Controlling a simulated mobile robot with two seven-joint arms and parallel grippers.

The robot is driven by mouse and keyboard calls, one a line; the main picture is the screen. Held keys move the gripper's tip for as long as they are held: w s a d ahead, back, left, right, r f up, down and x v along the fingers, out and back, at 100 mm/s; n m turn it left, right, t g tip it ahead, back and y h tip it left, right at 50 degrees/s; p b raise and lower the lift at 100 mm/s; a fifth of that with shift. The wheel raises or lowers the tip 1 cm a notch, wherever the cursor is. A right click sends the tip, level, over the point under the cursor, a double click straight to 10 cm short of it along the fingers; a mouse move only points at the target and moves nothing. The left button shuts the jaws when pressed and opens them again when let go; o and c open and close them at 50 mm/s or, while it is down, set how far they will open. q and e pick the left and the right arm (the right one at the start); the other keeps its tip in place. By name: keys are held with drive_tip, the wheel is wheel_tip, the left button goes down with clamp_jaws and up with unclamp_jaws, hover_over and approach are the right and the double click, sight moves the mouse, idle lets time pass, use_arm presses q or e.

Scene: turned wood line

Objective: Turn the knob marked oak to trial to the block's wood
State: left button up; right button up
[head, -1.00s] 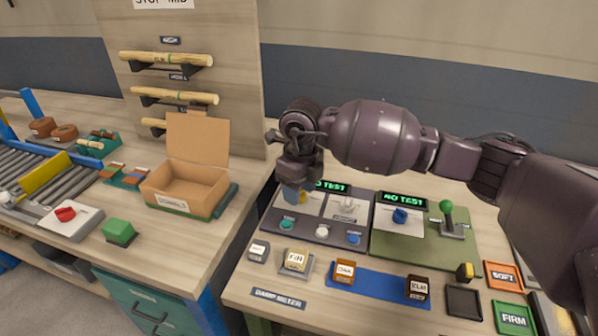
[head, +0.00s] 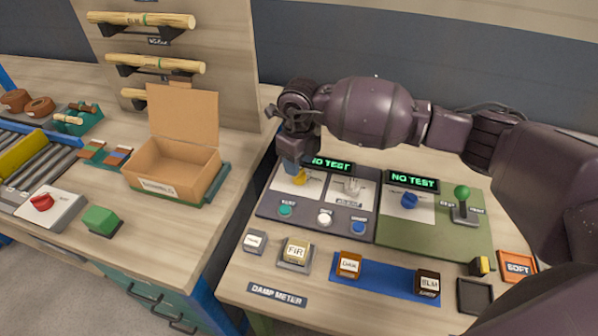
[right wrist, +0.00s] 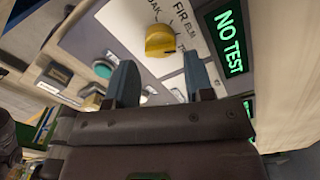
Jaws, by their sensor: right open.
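The yellow knob (right wrist: 160,40) sits on a white dial plate with OAK, FIR and ELM around it and another label partly cut off. I cannot tell surely which word it points at. In the head view the yellow knob (head: 301,179) is partly behind my right gripper (head: 297,170). In the right wrist view my right gripper (right wrist: 163,80) is open and empty, its blue-grey fingers apart, with the knob just beyond the tips. The block marked FIR (head: 296,250) sits on a small stand at the bench front. My left gripper is not in view.
A blue mat (head: 388,280) holds blocks marked OAK (head: 348,265) and ELM (head: 428,283). Two displays read NO TEST. An open cardboard box (head: 172,186) stands left.

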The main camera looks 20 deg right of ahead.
drive_tip(key=shift+f, duration=2.15)
drive_tip(key=c, duration=0.6)
drive_tip(key=shift+c, duration=0.2)
